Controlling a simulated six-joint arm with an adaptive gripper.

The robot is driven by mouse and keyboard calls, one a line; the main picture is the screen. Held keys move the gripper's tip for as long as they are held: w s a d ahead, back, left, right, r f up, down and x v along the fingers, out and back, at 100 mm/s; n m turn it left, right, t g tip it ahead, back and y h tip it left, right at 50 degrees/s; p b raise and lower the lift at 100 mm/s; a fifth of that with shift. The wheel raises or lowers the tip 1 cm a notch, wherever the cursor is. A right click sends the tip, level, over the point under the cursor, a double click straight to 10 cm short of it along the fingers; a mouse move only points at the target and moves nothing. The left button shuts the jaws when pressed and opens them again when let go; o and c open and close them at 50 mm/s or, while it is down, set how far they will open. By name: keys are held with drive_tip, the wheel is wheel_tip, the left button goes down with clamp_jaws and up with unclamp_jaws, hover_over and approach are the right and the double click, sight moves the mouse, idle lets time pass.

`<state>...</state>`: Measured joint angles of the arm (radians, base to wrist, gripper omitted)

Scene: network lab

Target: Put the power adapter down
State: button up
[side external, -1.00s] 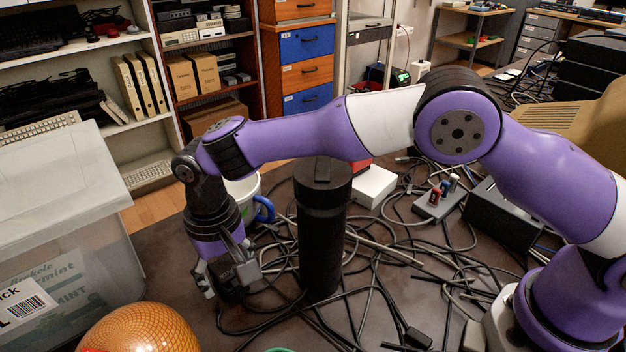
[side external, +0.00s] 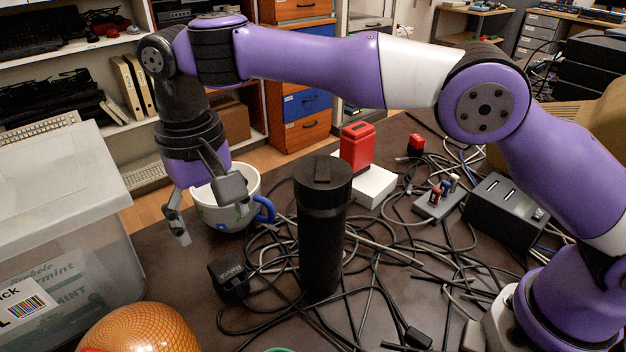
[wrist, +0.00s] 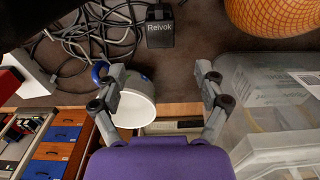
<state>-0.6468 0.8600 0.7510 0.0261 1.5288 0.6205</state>
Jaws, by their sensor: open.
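The black power adapter (side external: 229,279) rests on the dark table among the cables, left of the black cylinder. In the wrist view it shows at the top with its label reading "Relvok" (wrist: 160,27). My gripper (side external: 208,212) is open and empty, raised above the table, up and to the left of the adapter. In the wrist view the fingers (wrist: 160,80) are spread wide with nothing between them but the view of the table and mug beyond.
A white mug with a blue handle (side external: 237,213) stands behind my gripper. A tall black cylinder (side external: 322,240) stands right of the adapter. An orange ball (side external: 140,330) and a clear bin (side external: 85,265) are at left. Cables cover the middle. A white box (side external: 375,187) lies further back.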

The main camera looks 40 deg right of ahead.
drive_tip(key=s+d+r+t, duration=0.2)
drive_tip(key=d+r, duration=0.7)
drive_tip(key=d, duration=0.6)
drive_tip(key=s+d+f+t, duration=0.1)
drive_tip(key=s+d+f, duration=0.1)
drive_tip(key=s+d, duration=0.3)
drive_tip(key=s+d+f+t, duration=0.2)
drive_tip(key=s+d, duration=0.4)
drive_tip(key=s, duration=0.2)
drive_tip(key=shift+d+f+t, duration=0.25)
drive_tip(key=shift+f+t, duration=0.05)
drive_tip(key=shift+f, duration=0.1)
